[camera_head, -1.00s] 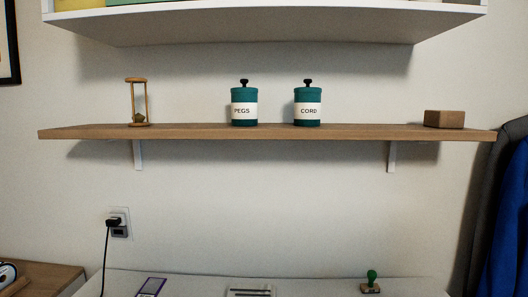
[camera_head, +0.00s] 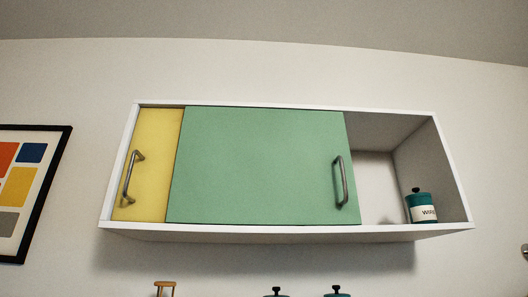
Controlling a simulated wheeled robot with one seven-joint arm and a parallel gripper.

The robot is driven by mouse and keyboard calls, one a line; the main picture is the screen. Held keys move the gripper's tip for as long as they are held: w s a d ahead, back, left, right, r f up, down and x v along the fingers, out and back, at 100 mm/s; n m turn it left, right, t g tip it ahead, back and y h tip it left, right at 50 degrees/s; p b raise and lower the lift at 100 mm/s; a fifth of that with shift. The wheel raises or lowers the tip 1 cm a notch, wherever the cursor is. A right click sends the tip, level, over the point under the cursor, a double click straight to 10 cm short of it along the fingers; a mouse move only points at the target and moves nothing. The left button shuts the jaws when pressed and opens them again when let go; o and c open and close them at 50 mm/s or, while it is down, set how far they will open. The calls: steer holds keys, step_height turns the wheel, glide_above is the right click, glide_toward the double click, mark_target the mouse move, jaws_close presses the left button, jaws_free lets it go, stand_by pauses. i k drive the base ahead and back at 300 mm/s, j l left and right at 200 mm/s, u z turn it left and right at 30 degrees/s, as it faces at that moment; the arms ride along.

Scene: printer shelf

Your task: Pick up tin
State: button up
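A teal tin with a black knob and a white label reading "WIRE", its end hard to read, (camera_head: 421,208) stands upright in the open right part of the wall cabinet, near its right wall. At the bottom edge of the view, the tops of two more teal tins show, a left one (camera_head: 276,294) and a right one (camera_head: 337,293). Their labels are out of view now; earlier they read "PEGS" and "CORD" on the wooden shelf. My gripper is not in view.
The white cabinet (camera_head: 290,232) has a green sliding door (camera_head: 262,165) over its middle and a yellow door (camera_head: 152,165) at left, each with a metal handle. A framed picture (camera_head: 68,170) hangs at left.

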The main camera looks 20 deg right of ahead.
mark_target(421, 210)
steer(key=l, duration=0.8)
steer(key=k+l, duration=0.1)
steer(key=l, duration=0.7)
